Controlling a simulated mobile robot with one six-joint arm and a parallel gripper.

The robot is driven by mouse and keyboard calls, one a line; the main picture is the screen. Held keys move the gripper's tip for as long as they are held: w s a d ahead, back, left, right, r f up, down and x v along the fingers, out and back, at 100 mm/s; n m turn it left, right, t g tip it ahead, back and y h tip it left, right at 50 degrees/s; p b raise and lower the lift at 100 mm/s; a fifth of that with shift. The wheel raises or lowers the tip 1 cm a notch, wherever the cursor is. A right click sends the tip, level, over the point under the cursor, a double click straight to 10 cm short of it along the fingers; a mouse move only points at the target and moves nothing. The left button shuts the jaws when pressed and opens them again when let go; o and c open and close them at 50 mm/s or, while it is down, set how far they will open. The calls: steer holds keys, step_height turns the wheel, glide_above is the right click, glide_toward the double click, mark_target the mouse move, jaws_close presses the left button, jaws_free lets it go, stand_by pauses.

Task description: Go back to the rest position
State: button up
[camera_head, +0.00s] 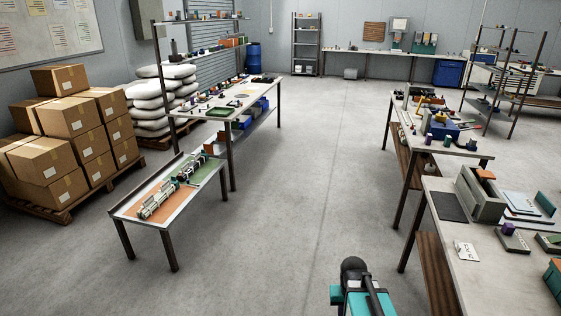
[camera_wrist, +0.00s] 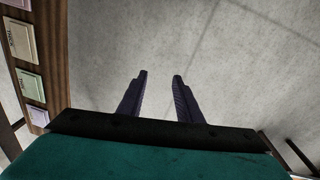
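My gripper (camera_wrist: 160,76) shows in the wrist view as two dark fingers standing apart, with bare grey floor visible between them. It is open and holds nothing. In the head view, a teal and black part of my arm (camera_head: 363,290) shows at the bottom, right of the middle, over the floor and left of the right workbench. The fingers cannot be made out in that view.
The near right workbench (camera_head: 485,268) holds a grey box (camera_head: 478,199) and small parts. A low table (camera_head: 150,219) with two machine-like assemblies stands left. Stacked cartons (camera_head: 70,120) sit on a pallet further left. The middle floor (camera_head: 310,170) is clear.

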steer(key=s+a+f+n+y, duration=0.1)
steer(key=s+a+f, duration=0.15)
steer(key=a, duration=0.35)
steer(key=s+f+g+b, duration=0.3)
steer(key=s+f+b, duration=0.6)
steer(key=f, duration=0.9)
steer(key=s+f+g+b, duration=0.2)
steer(key=s+f+b, duration=0.8)
steer(key=s+f, duration=0.6)
step_height(320, 180, down, 2)
steer(key=shift+f+g, duration=0.2)
steer(key=shift+g, duration=0.2)
steer(key=shift+s+d, duration=0.1)
